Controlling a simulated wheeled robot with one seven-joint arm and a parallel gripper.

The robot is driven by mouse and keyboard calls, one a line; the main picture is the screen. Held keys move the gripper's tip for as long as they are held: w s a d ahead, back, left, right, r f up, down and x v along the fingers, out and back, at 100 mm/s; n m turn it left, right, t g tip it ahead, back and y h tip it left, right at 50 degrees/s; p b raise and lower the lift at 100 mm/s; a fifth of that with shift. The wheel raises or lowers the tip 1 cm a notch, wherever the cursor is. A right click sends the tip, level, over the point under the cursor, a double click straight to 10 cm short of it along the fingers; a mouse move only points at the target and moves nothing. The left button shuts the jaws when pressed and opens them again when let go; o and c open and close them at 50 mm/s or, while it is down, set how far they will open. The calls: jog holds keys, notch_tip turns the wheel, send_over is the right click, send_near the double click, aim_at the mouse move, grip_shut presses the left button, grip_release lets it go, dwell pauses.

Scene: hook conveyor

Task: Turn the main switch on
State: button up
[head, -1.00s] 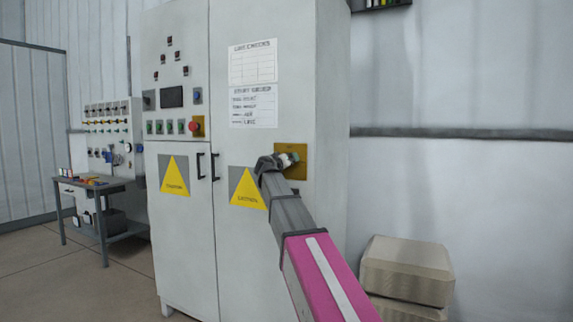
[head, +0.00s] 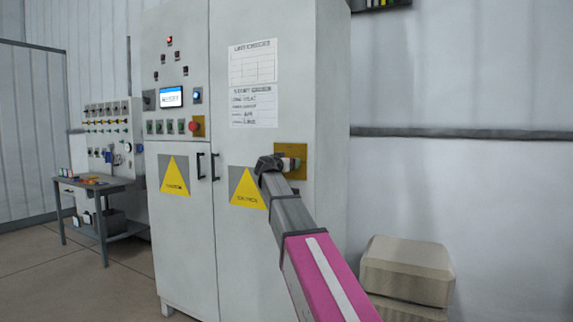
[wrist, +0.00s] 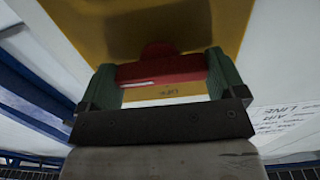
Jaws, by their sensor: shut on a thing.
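The main switch is a red handle (wrist: 158,72) on a yellow plate (head: 292,149), set on the right door of the grey cabinet (head: 262,135). My gripper (head: 289,164) reaches the plate from the front. In the wrist view its two green fingers (wrist: 160,82) are shut on the red handle, one at each side. In the head view my gripper hides most of the handle. The panel screen (head: 171,97) is lit, with a red lamp (head: 169,40) and a blue light (head: 197,95).
Two stacked beige boxes (head: 405,262) stand right of the cabinet. A workbench (head: 95,185) with small parts stands at the left, below a control board (head: 105,125). The floor between the bench and the cabinet is clear.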

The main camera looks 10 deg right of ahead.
dwell(0.3)
jog(key=o, duration=0.6)
jog(key=shift+o, duration=0.2)
jog(key=shift+s+a, duration=0.1)
jog(key=shift+s, duration=0.05)
jog(key=v, duration=1)
jog(key=shift+s+a, duration=0.15)
jog(key=shift+s, duration=0.1)
